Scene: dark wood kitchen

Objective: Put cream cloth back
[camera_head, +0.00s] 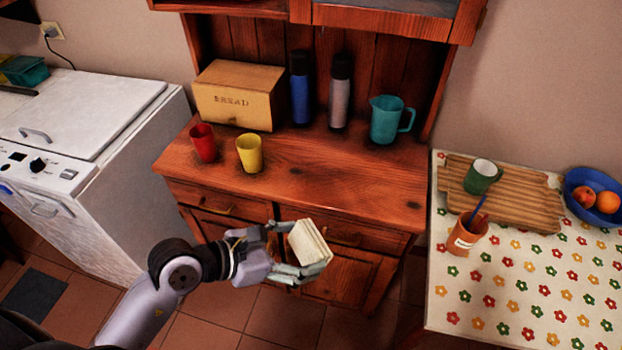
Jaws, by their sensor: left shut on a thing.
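The folded cream cloth (309,243) is held by my left gripper (302,256), which is shut on it. The cloth looks like a small thick pad. The gripper and cloth show in front of the wooden cabinet's drawers and door, below the level of its countertop (340,180) in the picture. I cannot tell how far they are from the cabinet front. My right gripper is not in view.
On the cabinet top stand a bread box (239,95), red cup (203,143), yellow cup (250,153), blue flask (300,90), grey flask (340,92) and teal jug (390,119). The counter's right front is clear. A flowered table (480,310) stands right, a white appliance (90,110) left.

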